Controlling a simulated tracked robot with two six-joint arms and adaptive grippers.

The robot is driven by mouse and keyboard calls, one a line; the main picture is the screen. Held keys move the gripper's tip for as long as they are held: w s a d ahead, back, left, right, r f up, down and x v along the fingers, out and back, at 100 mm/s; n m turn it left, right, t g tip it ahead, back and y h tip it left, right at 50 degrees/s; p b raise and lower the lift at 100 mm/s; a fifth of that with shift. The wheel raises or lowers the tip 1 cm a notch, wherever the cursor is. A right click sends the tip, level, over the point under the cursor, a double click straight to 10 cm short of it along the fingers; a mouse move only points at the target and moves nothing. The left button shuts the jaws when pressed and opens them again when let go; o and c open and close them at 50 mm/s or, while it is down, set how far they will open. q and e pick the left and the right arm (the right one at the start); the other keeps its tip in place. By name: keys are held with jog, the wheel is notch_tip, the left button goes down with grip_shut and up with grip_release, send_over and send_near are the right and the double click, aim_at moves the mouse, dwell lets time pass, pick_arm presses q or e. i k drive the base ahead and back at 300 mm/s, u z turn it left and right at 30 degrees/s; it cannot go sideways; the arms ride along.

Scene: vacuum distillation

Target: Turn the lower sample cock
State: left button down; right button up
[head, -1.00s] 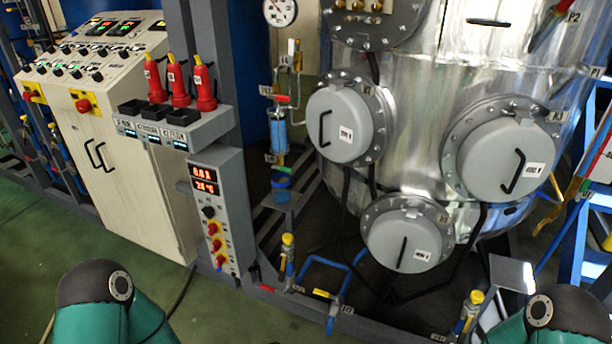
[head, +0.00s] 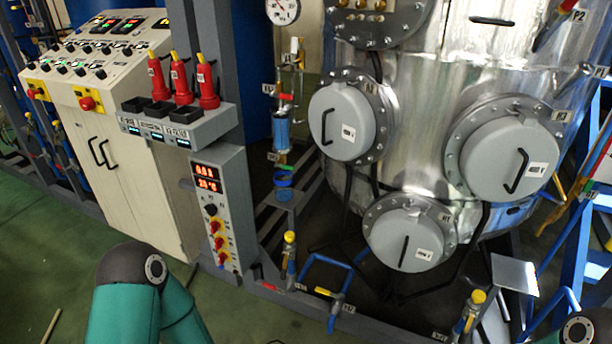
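A slim vertical sampling line stands left of the steel vessel, below the round gauge. A red-handled cock (head: 286,96) sits on its upper part, above a blue sample cylinder (head: 281,131). A small lower cock (head: 282,157) sits just under the cylinder; its lever position is too small to tell. A blue cup (head: 283,179) is below it on a small grey shelf. Neither gripper is in view; only my green and black arm links show at the bottom left and bottom right corner, well short of the sampling line.
The steel vessel (head: 432,100) with round grey hatches is right of the line. A grey panel (head: 218,215) with red displays and knobs stands to its left. Blue pipes with yellow-capped valves (head: 290,238) are low in front.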

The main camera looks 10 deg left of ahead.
aim_at(284, 166)
jog(key=z, duration=0.4)
jog(key=i, duration=1.05)
jog(key=u, duration=0.6)
